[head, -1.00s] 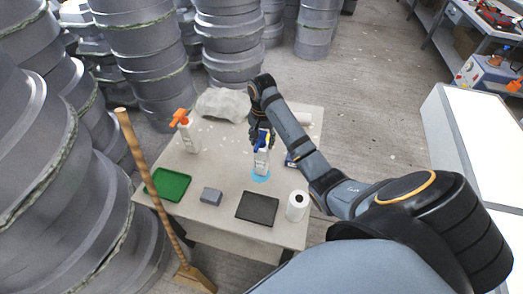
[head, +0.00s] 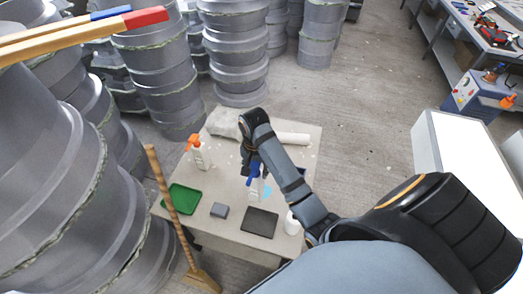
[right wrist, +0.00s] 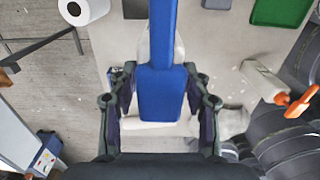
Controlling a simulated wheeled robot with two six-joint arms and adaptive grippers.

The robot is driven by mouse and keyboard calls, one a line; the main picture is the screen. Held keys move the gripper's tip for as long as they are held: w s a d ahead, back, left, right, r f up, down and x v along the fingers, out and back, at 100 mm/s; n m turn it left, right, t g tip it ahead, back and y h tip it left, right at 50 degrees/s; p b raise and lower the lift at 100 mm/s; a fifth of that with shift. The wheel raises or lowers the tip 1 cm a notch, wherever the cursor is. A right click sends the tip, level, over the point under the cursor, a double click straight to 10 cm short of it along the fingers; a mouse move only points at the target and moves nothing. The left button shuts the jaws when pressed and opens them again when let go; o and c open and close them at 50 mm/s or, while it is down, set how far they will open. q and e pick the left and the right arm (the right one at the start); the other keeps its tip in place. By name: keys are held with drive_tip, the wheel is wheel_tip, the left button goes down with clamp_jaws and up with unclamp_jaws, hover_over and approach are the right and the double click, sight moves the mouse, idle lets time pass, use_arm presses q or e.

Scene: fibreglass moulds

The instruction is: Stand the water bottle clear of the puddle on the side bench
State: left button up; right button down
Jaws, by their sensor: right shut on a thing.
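The water bottle (head: 254,190) is white with a blue top and looks upright over the side bench (head: 225,150). My right gripper (head: 252,168) is shut on its blue top, which also shows between the fingers in the right wrist view (right wrist: 161,93). The pale blue puddle (head: 268,191) shows just right of the bottle in the head view. I cannot tell whether the bottle's base touches the bench or overlaps the puddle's edge. My left gripper is out of view.
The bench holds an orange-topped spray bottle (head: 200,157), a green tray (head: 182,199), a grey block (head: 219,210), a dark pad (head: 260,222) and a white roll (head: 292,223). A broom (head: 165,200) leans in front. Wooden handles (head: 80,31) cross the upper left.

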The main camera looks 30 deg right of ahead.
drive_tip(key=w+a+r, duration=0.2)
drive_tip(key=w+a, duration=0.2)
drive_tip(key=a, duration=0.3)
use_arm(q)
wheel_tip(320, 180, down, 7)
drive_tip(key=b, duration=0.8)
use_arm(e)
drive_tip(key=w+d+f, duration=0.5)
drive_tip(key=w+f, duration=0.8)
drive_tip(key=shift+d+f, duration=0.15)
drive_tip(key=shift+d, duration=0.05)
drive_tip(key=shift+s, duration=0.1)
